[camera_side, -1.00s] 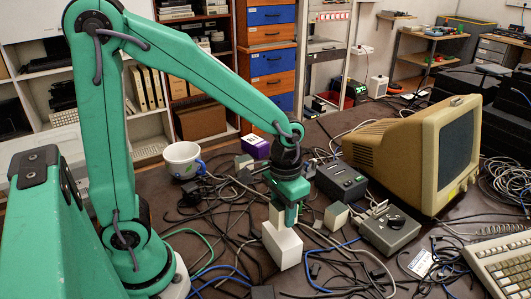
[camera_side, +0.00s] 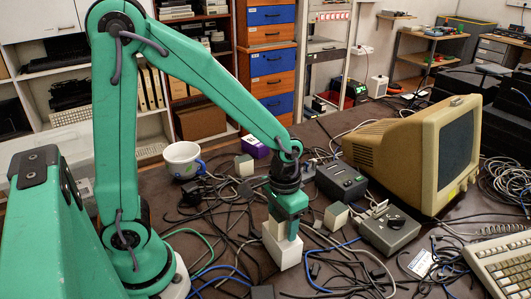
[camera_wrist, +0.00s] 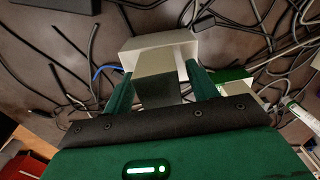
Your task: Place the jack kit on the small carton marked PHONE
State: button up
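The jack kit, a small pale box (camera_side: 273,228), is between the fingers of my gripper (camera_side: 288,232), which looks shut on it. In the wrist view it is the grey-white block (camera_wrist: 155,66) between the two fingers of my gripper (camera_wrist: 160,84). The small carton (camera_side: 284,254) is a white box directly below, upright on the table. In the wrist view its pale top (camera_wrist: 158,41) shows behind and beside the jack kit. The kit is at the carton's top; I cannot tell whether it bears on it. No PHONE marking is legible.
Loose cables surround the carton. A grey dial box (camera_side: 389,232), a black device (camera_side: 341,182) and a small pale cube (camera_side: 336,216) stand to the right. A beige monitor (camera_side: 415,155) and keyboard (camera_side: 502,263) are farther right. A white mug (camera_side: 182,159) stands back left.

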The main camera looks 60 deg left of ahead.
jog(key=shift+r, duration=0.1)
notch_tip(320, 180, up, 12)
dwell(0.9)
jog(key=shift+r, duration=0.1)
dwell(0.4)
jog(key=s+a+r+t, duration=0.4)
jog(key=s+a+t, duration=0.1)
jog(key=s, duration=0.3)
jog(key=shift+s+a+t, duration=0.3)
jog(key=shift+a, duration=0.2)
